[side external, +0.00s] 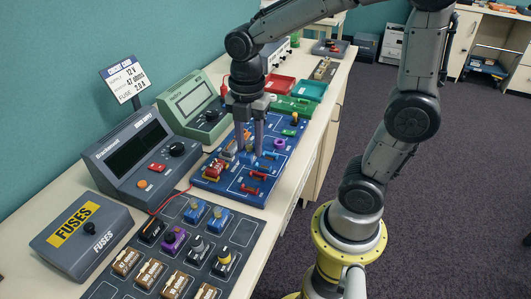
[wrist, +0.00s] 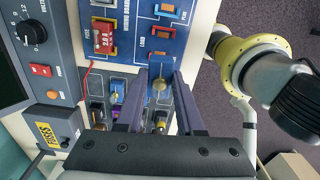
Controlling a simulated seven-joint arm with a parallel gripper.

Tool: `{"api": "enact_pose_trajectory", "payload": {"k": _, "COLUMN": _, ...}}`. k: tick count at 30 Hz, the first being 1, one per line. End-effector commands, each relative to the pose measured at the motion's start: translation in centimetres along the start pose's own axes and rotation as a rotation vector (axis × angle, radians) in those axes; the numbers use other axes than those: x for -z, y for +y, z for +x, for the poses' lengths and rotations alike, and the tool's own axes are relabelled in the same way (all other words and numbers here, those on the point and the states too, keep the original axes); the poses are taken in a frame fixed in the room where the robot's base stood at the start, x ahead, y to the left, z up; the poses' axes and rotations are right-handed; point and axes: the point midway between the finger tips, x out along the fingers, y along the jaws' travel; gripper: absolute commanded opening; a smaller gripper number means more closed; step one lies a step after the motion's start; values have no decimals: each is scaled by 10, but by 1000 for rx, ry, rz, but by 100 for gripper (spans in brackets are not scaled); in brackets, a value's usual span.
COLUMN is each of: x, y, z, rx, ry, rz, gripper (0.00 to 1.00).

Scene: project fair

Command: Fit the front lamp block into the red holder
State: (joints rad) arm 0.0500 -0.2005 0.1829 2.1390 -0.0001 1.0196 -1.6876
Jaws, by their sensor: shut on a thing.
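My gripper (side external: 249,153) is shut on a blue lamp block with a round gold-coloured top, which shows between the fingers in the wrist view (wrist: 160,73). It holds the block above the blue board (side external: 215,186); the side view barely shows the block. Two small red holders are on the near right part of the board: one farther (side external: 258,176) and one nearer (side external: 250,189). Both look empty. In the wrist view the farther red holder (wrist: 163,32) is plain, and the nearer one (wrist: 158,54) lies just beyond the held block. Which is the front lamp's holder, I cannot tell.
A red fuse block (side external: 214,168) stands on the board left of the red holders. Blue holders (side external: 270,155) and a purple ring (side external: 280,144) lie behind. A dark parts tray (side external: 243,231) with several blocks is in front. Meters (side external: 140,155) and a fuse box (side external: 80,236) line the left.

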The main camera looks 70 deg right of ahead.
Motion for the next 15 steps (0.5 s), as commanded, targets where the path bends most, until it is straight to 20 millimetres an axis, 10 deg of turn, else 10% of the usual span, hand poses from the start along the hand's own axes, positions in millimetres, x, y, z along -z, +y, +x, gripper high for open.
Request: {"api": "enact_pose_trajectory", "payload": {"k": 15, "x": -16, "y": -3, "z": 29, "rx": 4, "ry": 1, "rz": 67, "gripper": 0}}
